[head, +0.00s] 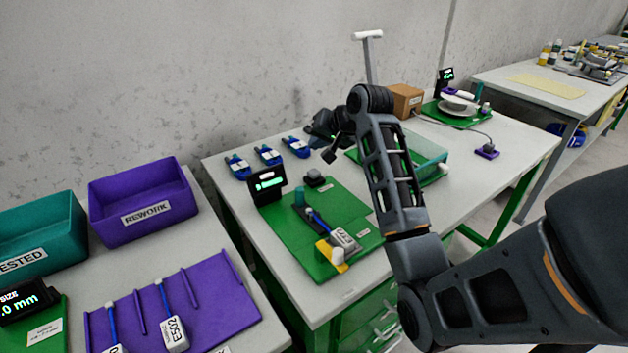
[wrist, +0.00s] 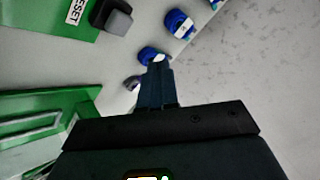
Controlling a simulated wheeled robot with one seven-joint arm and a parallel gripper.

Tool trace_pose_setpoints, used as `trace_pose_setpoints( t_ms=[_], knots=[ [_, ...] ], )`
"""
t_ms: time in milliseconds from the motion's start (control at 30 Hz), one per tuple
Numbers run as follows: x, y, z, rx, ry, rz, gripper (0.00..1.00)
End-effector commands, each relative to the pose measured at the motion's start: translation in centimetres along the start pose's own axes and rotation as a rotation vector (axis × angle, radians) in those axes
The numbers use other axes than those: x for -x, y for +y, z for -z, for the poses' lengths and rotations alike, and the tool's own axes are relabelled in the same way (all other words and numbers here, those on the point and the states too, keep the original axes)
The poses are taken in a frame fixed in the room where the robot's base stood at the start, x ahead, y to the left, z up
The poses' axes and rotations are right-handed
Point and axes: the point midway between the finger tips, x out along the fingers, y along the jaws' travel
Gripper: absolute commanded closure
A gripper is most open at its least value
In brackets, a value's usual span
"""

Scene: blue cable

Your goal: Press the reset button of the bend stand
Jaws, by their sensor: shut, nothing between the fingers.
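The bend stand is a green base plate (head: 285,250) on the middle table, with a lit display (head: 267,183) at its back left. Its reset button (head: 314,178) is a dark grey block at the plate's back edge. In the wrist view the button (wrist: 115,18) is at the top, beside a white RESET label (wrist: 76,10). A blue cable with a white tag (head: 345,240) lies on the stand by a yellow block (head: 330,255). My gripper (head: 328,157) is shut and empty, up and right of the button in the head view, apart from it. In the wrist view its fingertips (wrist: 158,66) point up the picture.
Blue cable bundles (head: 267,155) lie along the table's back edge. A clear-sided green tray (head: 425,165) stands right of the stand, under my arm. A cardboard box (head: 405,100) and another green station (head: 458,112) are farther right. Purple and teal bins (head: 143,200) stand left.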

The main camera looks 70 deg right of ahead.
Motion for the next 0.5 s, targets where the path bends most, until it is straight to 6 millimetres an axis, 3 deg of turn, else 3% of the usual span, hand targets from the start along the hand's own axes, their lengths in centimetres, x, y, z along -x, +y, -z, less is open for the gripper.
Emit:
trace_pose_setpoints(
  t_ms=[200, 500],
  knots=[
    [-2.2, 1.6, -1.6, -0.001, 0.001, 0.000, 1.00],
    [-3.5, 2.5, -2.5, -0.001, 0.000, 0.000, 1.00]
  ],
)
